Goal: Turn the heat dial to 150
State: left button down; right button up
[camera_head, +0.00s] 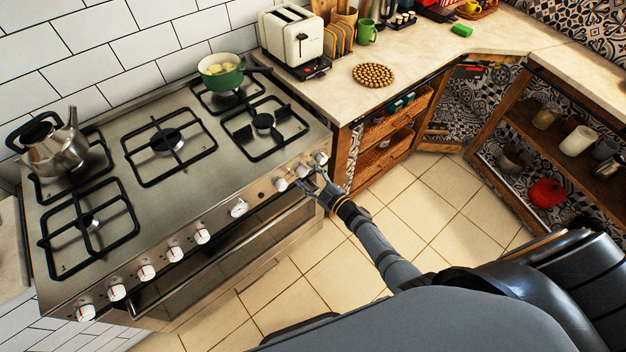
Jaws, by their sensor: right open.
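The stove's front panel (215,217) carries a row of white knobs, and I cannot tell which one is the heat dial. A larger round dial with a metallic face (239,208) sits right of the middle. Three white knobs are at the right end: one at the left (281,184), one in the middle (302,170) and one at the far right (321,158). My right gripper (311,177) is open at this right end, its fingers close to the last two knobs. I cannot tell whether it touches them. No number on any knob is readable. My left gripper is not in view.
A kettle (56,148) and a green pot (220,76) stand on the hob. A toaster (292,38) stands on the counter to the right. The oven handle runs below the knobs. The tiled floor in front of the stove is clear.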

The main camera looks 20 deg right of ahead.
jog(key=v, duration=1.1)
jog(key=shift+s+d, duration=0.2)
jog(key=shift+s, duration=0.15)
jog(key=s+d+f+m+g+h, duration=0.35)
jog(key=s+f, duration=0.25)
jog(key=f, duration=0.5)
jog(key=s+d+f+m+g+h, duration=0.3)
jog(key=s+d+f+m, duration=0.15)
jog(key=f, duration=0.55)
jog(key=s+a+f+m+g, duration=0.1)
jog(key=s+f+g, duration=0.3)
jog(key=s, duration=0.9)
jog(key=s+f+m+g+h, duration=0.1)
jog(key=s+f+m+g, duration=0.2)
jog(key=s+f, duration=0.5)
jog(key=s+g, duration=0.1)
jog(key=s, duration=0.4)
jog(key=shift+a+f+m, duration=0.3)
jog(key=shift+a+f, duration=0.1)
jog(key=shift+g, duration=0.25)
